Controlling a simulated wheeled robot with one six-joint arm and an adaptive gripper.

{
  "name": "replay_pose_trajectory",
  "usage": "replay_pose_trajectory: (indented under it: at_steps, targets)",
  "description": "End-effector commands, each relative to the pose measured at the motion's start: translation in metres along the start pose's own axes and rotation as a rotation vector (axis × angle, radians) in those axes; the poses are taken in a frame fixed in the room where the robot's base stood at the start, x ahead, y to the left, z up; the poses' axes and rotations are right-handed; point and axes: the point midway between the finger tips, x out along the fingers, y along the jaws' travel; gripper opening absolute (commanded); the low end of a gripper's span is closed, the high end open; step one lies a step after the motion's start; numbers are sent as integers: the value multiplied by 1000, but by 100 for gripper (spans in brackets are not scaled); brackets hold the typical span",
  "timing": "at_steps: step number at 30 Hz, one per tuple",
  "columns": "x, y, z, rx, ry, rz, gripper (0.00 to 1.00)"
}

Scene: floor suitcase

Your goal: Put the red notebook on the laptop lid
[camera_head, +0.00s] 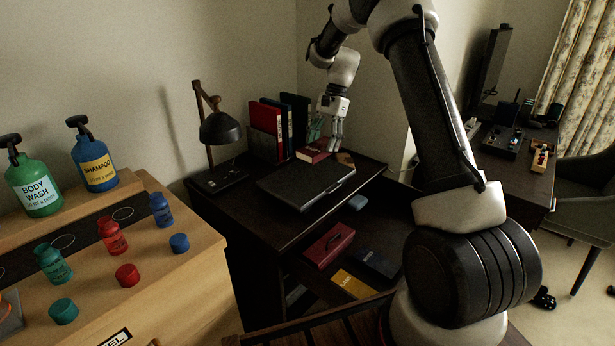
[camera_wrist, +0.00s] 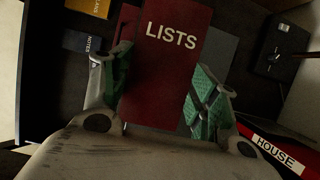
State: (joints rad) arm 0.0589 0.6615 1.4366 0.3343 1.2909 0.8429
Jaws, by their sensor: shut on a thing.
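The red notebook (camera_wrist: 165,65), marked LISTS, lies between the green-padded fingers of my gripper (camera_wrist: 160,92) in the wrist view. My gripper (camera_head: 326,142) is shut on it. In the head view the red notebook (camera_head: 310,155) shows at the fingertips, in front of the upright binders and behind the laptop. I cannot tell whether it touches the desk. The laptop (camera_head: 303,183) lies closed on the dark desk, its black lid bare. A dark grey patch beyond the notebook in the wrist view may be part of the lid.
Upright red, blue and dark binders (camera_head: 266,130) stand behind the notebook. A black desk lamp (camera_head: 221,128) stands left of the laptop. Bottles stand on the wooden unit at left.

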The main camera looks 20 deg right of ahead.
Motion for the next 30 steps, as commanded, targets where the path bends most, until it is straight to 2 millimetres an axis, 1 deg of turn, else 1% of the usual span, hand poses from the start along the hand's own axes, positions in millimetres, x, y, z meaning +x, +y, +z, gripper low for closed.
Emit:
replay_pose_trajectory:
  at_steps: [9,12,15,19,24,26,30]
  targets:
    - [6,-24,-38,774,-2,-328,33]
    - [5,-32,-48,997,-2,-422,33]
    - [3,-38,-56,1174,-1,-495,33]
    - [0,-43,-62,1331,-1,-560,33]
    - [-2,-46,-66,1434,-2,-601,33]
    - [3,-46,-69,1449,-2,-604,33]
    - [28,-46,-80,1459,-1,-605,33]
